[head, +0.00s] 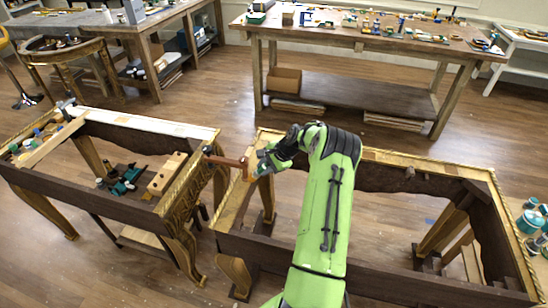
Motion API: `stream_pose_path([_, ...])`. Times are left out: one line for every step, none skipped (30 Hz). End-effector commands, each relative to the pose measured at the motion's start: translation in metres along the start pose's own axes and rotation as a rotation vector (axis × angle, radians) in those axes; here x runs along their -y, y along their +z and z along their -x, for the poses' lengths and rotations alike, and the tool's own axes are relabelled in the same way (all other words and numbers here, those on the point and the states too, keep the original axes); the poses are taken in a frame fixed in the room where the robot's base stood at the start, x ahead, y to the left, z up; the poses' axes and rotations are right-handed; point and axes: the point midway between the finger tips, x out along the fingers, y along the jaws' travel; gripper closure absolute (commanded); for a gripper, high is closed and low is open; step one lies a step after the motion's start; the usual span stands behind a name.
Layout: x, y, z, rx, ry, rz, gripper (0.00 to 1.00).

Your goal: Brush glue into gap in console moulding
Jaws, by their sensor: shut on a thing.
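My gripper (258,162) is at the end of my green arm, between the two gilt console frames. It is shut on a reddish-brown tool, seemingly the brush (226,161), which points left toward the left console. The brush's far end is near that console's right corner; I cannot tell whether it touches. The left console (90,190) has carved gilt moulding (183,208) on its right end. The right console (390,272) has a gilt rim and stands under my arm. The gap and any glue on the bristles are too small to make out.
Inside the left console are a wooden block with holes (167,174) and dark green tools (127,180). A workbench (400,40) with small items stands at the back. Jars (530,222) are at the right edge. Wooden floor (200,110) lies open between the benches and the consoles.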

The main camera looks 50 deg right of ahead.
Motion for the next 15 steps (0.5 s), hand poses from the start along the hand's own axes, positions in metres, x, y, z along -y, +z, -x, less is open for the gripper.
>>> stream_pose_path([-0.004, 0.012, -0.002, 0.028, 0.016, 0.045, 1.00])
stream_pose_path([-0.007, 0.020, -0.004, 0.049, 0.027, 0.080, 1.00])
stream_pose_path([-0.013, 0.032, -0.008, 0.079, 0.045, 0.128, 1.00])
stream_pose_path([-0.017, 0.042, -0.010, 0.103, 0.058, 0.167, 1.00])
stream_pose_path([-0.021, 0.053, -0.013, 0.130, 0.075, 0.213, 1.00])
stream_pose_path([-0.027, 0.068, -0.016, 0.168, 0.096, 0.278, 1.00])
stream_pose_path([-0.033, 0.081, -0.019, 0.201, 0.115, 0.332, 1.00])
stream_pose_path([-0.039, 0.095, -0.023, 0.236, 0.136, 0.389, 1.00])
stream_pose_path([-0.047, 0.114, -0.027, 0.284, 0.163, 0.470, 1.00])
stream_pose_path([-0.053, 0.129, -0.030, 0.321, 0.185, 0.532, 1.00])
stream_pose_path([-0.059, 0.143, -0.034, 0.357, 0.206, 0.594, 1.00])
stream_pose_path([-0.068, 0.162, -0.038, 0.404, 0.233, 0.674, 1.00])
stream_pose_path([-0.074, 0.175, -0.041, 0.439, 0.254, 0.732, 1.00])
stream_pose_path([-0.079, 0.188, -0.044, 0.471, 0.272, 0.786, 1.00])
stream_pose_path([-0.086, 0.203, -0.048, 0.511, 0.295, 0.854, 1.00])
